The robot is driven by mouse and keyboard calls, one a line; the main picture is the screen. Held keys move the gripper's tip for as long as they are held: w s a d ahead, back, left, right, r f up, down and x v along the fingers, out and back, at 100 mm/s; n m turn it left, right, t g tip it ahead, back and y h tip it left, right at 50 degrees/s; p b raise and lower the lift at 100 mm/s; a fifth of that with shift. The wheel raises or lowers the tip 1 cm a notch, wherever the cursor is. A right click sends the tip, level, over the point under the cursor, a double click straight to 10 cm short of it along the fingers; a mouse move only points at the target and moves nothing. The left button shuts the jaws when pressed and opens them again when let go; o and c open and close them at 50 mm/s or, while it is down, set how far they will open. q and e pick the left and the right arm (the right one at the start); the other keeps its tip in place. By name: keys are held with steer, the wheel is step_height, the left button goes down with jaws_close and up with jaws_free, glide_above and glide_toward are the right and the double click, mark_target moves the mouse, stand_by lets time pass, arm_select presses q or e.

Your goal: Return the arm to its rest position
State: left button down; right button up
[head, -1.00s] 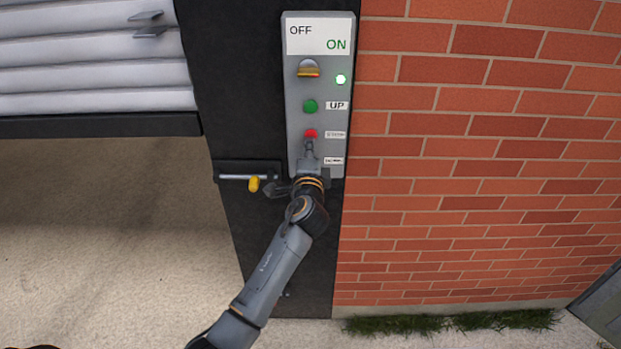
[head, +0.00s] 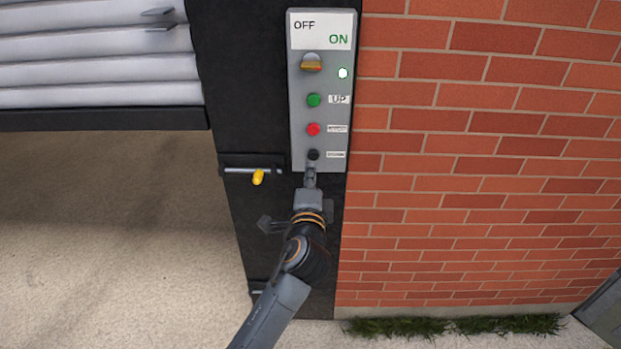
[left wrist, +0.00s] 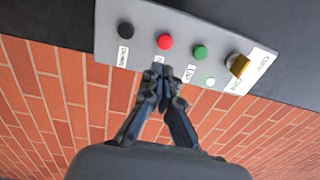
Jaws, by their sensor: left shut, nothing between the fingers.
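My left arm comes up from the bottom of the head view. Its gripper (head: 311,172) is shut and empty, just below the black button (head: 313,155) at the foot of the grey control panel (head: 298,120). In the left wrist view the closed fingertips (left wrist: 163,72) appear in front of the panel's edge, below the red button (left wrist: 165,42). Whether they touch the panel I cannot tell. The panel also has a green UP button (head: 314,100) and a yellow-orange knob (head: 312,63) under the OFF/ON label. My right gripper is out of view.
A partly raised roller shutter (head: 95,70) is at the upper left, with an open floor below it. A latch with a yellow handle (head: 258,177) sits on the dark post left of my gripper. A red brick wall (head: 470,180) fills the right.

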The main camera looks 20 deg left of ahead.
arm_select(q)
steer(key=shift+s+f, duration=0.1)
steer(key=shift+s, duration=0.05)
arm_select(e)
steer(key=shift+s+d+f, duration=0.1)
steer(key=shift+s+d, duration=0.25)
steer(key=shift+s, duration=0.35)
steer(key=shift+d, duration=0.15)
